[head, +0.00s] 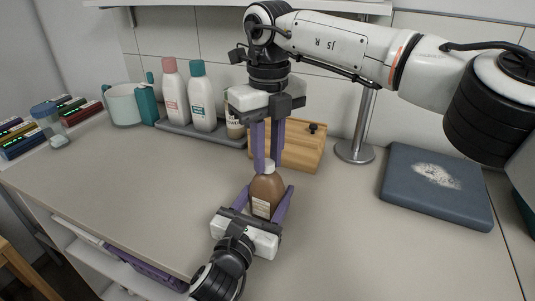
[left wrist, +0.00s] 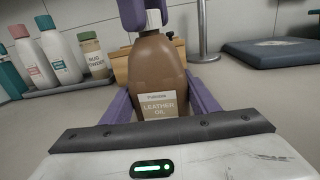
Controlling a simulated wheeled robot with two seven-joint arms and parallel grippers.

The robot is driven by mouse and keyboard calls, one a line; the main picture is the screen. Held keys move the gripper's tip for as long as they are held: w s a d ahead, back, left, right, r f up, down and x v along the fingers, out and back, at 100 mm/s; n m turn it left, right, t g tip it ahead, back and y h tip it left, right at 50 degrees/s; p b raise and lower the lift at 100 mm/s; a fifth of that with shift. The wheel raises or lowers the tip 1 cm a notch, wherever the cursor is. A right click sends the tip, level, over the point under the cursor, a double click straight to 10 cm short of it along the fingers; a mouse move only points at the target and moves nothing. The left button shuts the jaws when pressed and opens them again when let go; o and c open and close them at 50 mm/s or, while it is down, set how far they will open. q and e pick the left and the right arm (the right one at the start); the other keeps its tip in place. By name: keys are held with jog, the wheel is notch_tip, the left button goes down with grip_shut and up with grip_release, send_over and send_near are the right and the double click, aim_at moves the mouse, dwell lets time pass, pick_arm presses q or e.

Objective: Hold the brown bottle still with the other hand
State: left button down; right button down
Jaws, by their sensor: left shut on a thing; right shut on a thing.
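The brown bottle (head: 266,190) stands upright on the counter, with a white cap (head: 267,167) and a label reading "leather oil". It also fills the middle of the left wrist view (left wrist: 158,78). My left gripper (head: 267,199) is shut on the bottle's body, one purple finger on each side. My right gripper (head: 267,164) comes down from above and is shut on the white cap. Its fingers partly hide the cap in both views.
A wooden box (head: 301,147) stands behind the right gripper. A blue slab (head: 435,186) lies at right. The counter's front left is clear.

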pick_arm(q)
jog(key=shift+f, duration=0.15)
pick_arm(e)
jog(key=m, duration=0.4)
jog(key=shift+m, duration=0.3)
jog(key=m, duration=1.3)
jog(key=c, duration=1.5)
grip_release()
jog(key=shift+s, duration=0.1)
jog(key=shift+o, duration=0.2)
notch_tip(320, 180, up, 12)
